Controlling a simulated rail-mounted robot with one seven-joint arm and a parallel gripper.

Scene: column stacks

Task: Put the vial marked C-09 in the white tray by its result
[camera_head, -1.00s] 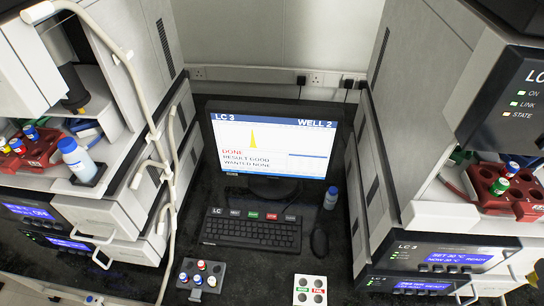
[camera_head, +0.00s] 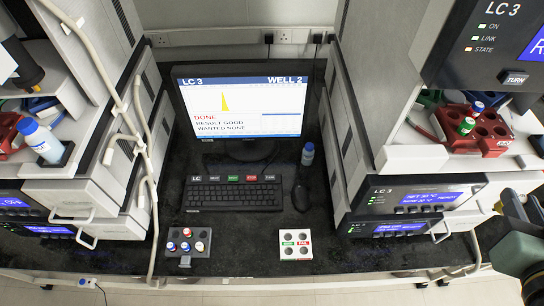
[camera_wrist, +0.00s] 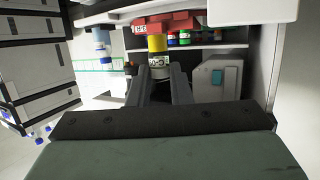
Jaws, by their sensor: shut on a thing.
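In the wrist view my gripper (camera_wrist: 164,84) is shut on a vial with a yellow cap (camera_wrist: 157,43) and a pale label (camera_wrist: 159,61). The label's marking is too small to read surely. The vial is upright, in front of a red rack (camera_wrist: 178,22). In the head view part of my arm shows at the lower right edge; the fingertips and held vial are out of sight. The white tray (camera_head: 296,253) stands on the bench front, with a green and a red label and dark round wells. The screen (camera_head: 245,112) reads LC 3, WELL 2, DONE, RESULT GOOD, WANTED NONE.
A red rack (camera_head: 493,147) with a green-capped vial (camera_head: 466,126) sits in the right instrument bay. A dark rack (camera_head: 200,254) holds several vials left of the tray. A keyboard (camera_head: 232,195), mouse (camera_head: 301,197) and blue-capped bottle (camera_head: 307,154) stand behind. Bench between the racks is clear.

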